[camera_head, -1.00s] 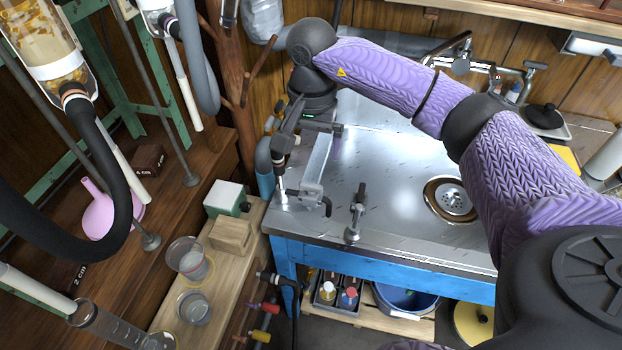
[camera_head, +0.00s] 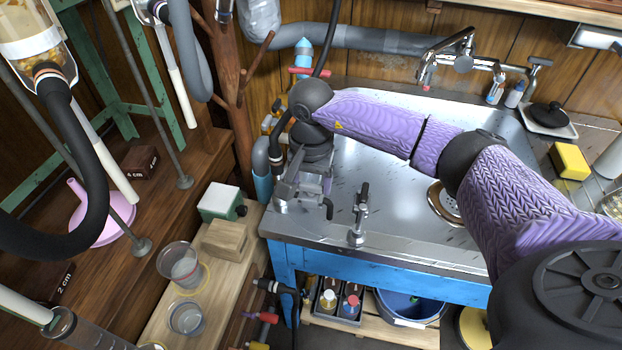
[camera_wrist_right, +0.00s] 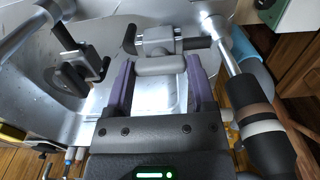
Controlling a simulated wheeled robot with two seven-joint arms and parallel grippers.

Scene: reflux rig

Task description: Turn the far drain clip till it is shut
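A grey metal clip (camera_head: 312,185) sits at the left front corner of the steel sink top. A second upright clip with a dark handle (camera_head: 360,212) stands to its right. I cannot tell for sure which is the far drain clip. My right gripper (camera_head: 308,178) is low over the left clip, partly hidden by its own wrist. In the right wrist view my right gripper (camera_wrist_right: 160,62) has its two purple fingers apart. The clip's rounded grey bar (camera_wrist_right: 160,65) lies between the fingertips, with narrow gaps beside it. The clip body (camera_wrist_right: 158,38) is just beyond. My left gripper is out of view.
A dark-banded tube (camera_wrist_right: 255,112) stands close beside the right gripper. A white-and-green box (camera_head: 220,201), a wooden block (camera_head: 226,238) and glass beakers (camera_head: 180,265) are on the bench to the left. The sink's drain (camera_head: 442,200) is partly behind my arm.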

